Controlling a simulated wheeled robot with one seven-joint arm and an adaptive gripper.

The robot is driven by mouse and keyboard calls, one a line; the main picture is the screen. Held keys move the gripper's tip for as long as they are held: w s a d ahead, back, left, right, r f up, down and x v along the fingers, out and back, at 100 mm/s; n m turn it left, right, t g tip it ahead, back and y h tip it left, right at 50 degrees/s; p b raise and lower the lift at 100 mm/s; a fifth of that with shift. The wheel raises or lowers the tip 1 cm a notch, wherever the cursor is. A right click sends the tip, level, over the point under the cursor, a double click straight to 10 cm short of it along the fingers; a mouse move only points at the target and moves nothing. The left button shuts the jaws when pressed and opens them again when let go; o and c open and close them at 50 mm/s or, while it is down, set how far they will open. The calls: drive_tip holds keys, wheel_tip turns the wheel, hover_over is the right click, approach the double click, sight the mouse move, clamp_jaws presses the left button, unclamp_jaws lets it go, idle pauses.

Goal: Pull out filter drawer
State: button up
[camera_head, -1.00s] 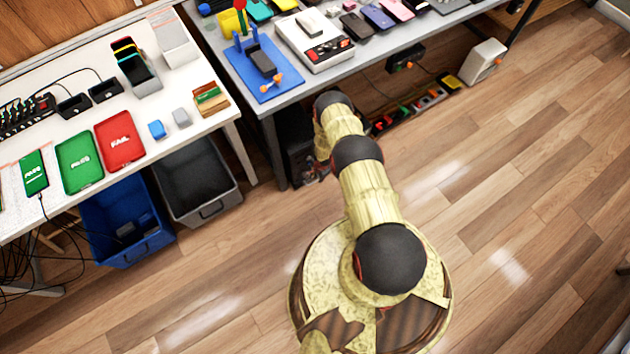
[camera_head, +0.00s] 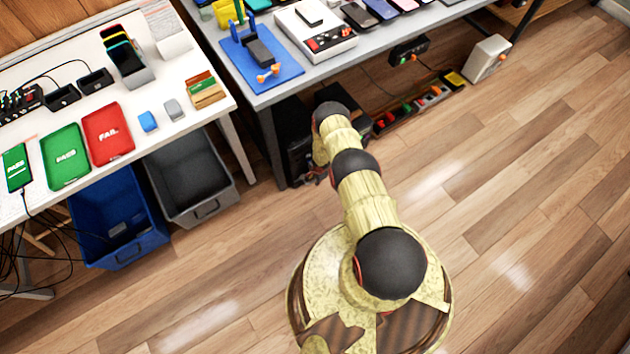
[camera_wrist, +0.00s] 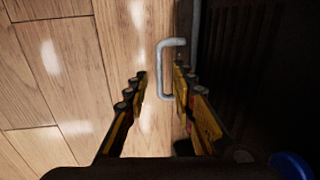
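A light grey U-shaped handle (camera_wrist: 161,72) stands out from a dark, ridged face (camera_wrist: 228,60) in the wrist view; I take this face to be the filter drawer front. My gripper (camera_wrist: 160,82) is open, with its two yellow-and-black fingers on either side of the handle's outer bar. The right finger is close to the bar and overlaps it in the picture; I cannot tell whether they touch. In the head view a black unit (camera_head: 297,140) stands on the floor under the grey table. My arm hides the gripper and the handle there.
The grey table (camera_head: 270,98) overhangs the unit, with a leg beside it. Blue (camera_head: 150,240) and grey (camera_head: 212,190) bins stand under the white table (camera_head: 205,62). The wooden floor (camera_head: 520,200) at right is clear.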

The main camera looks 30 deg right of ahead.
drive_tip(key=shift+c, duration=1)
drive_tip(key=c, duration=0.4)
clamp_jaws()
